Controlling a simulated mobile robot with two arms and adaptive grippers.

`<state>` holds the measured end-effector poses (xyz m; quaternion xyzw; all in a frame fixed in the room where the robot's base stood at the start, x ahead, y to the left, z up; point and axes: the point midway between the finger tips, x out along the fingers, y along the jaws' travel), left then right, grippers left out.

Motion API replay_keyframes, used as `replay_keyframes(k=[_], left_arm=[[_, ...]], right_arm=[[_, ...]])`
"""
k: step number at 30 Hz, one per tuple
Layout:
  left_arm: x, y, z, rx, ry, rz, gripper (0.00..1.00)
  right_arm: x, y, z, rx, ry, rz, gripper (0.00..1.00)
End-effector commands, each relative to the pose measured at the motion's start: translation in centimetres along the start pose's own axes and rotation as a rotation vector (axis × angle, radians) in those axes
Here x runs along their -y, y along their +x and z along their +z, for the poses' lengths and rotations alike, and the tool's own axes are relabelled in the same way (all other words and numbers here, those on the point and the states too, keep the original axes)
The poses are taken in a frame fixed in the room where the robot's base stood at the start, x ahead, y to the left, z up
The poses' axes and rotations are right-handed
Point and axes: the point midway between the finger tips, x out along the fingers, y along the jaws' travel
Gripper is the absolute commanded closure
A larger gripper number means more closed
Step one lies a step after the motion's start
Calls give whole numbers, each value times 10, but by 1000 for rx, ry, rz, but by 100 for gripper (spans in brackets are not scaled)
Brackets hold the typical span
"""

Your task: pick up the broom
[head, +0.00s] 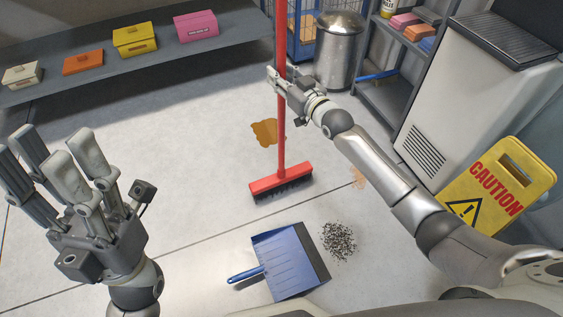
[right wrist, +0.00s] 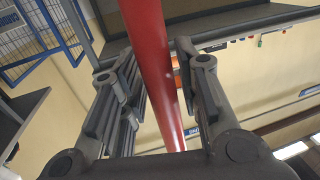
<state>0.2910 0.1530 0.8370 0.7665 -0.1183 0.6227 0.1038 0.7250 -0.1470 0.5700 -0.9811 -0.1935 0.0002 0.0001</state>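The red broom stands nearly upright, its handle (head: 281,120) running out of the top of the head view. Its wide red head (head: 281,180) with dark bristles is at floor level. My right gripper (head: 282,80) is at the handle, well above the broom head. In the right wrist view the red handle (right wrist: 158,65) passes between the converging fingers of this gripper (right wrist: 157,60), which look closed in on it. The exact contact is hard to see. My left gripper (head: 55,155) is at the left, fingers spread, open and empty.
A blue dustpan (head: 285,262) lies on the floor beside a pile of dark debris (head: 339,240). A brown stain (head: 265,131) is behind the broom. A yellow caution sign (head: 500,190), a metal bin (head: 339,50) and a grey shelf (head: 130,62) stand around.

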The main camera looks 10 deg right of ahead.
Motion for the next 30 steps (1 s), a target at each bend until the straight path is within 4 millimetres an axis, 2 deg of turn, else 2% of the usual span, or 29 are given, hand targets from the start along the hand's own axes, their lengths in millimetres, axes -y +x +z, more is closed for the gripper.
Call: replay_keyframes(k=[1,6,22,29,30], left_arm=[[0,0,0,1,0,0,56],[0,0,0,1,0,0,56],[0,2,0,2,0,0,56],[0,15,-2,4,0,0,56],[1,18,3,35,4,0,56]], right_arm=[[0,0,0,0,0,0,80],[0,0,0,0,0,0,100],[0,0,-7,-8,-1,0,100],[0,0,-27,-10,-2,-1,100],[0,0,-31,-10,-2,-1,100]])
